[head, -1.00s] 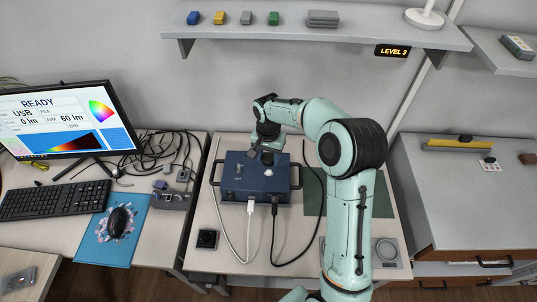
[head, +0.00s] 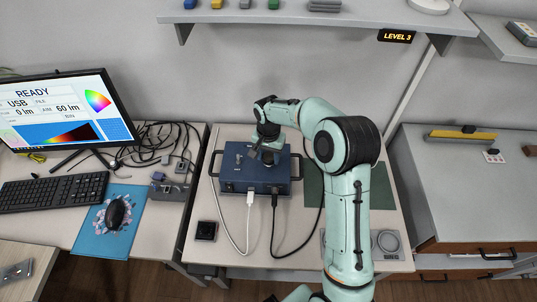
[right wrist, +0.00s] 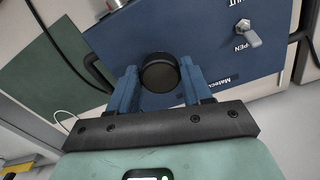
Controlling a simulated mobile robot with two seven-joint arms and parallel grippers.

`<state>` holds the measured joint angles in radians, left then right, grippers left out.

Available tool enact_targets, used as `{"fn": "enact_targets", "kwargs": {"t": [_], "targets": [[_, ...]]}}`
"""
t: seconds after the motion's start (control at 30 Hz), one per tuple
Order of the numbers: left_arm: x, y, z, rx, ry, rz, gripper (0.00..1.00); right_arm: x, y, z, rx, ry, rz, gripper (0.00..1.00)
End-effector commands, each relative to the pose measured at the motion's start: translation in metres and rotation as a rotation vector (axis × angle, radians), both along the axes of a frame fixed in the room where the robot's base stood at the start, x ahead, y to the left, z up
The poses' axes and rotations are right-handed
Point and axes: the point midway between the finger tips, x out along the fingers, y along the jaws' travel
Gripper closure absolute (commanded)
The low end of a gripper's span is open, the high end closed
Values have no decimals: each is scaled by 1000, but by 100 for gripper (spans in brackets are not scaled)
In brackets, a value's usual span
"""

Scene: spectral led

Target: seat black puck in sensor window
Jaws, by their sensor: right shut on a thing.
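The black puck (right wrist: 160,73) is between the two blue fingers of my right gripper (right wrist: 159,82) in the right wrist view. The gripper is shut on it. Behind it is the dark blue instrument box (head: 236,174), whose top also fills much of the right wrist view (right wrist: 205,45). In the head view my right gripper (head: 266,150) is over the top of this box. The sensor window itself is hidden behind the puck and gripper. I cannot tell whether the puck touches the box. My left gripper is not in view.
A toggle switch (right wrist: 248,35) is on the box top beside the puck. White and black cables (head: 250,203) leave the box front. A small black square device (head: 206,230) sits at the table's front left. A green mat (head: 313,190) lies right of the box. A shelf (head: 330,18) hangs above.

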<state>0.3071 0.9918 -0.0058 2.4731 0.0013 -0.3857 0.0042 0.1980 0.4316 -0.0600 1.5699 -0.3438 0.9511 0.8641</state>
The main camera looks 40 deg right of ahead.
Motion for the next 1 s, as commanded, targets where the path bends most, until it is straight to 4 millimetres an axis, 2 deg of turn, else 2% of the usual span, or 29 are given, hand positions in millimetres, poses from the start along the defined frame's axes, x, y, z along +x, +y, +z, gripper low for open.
{"fn": "enact_targets", "kwargs": {"t": [0.47,1.0], "targets": [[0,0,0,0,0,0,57,0,0,-1,1,-1,0,82],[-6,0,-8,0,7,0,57,0,0,-16,0,0,0,82]]}}
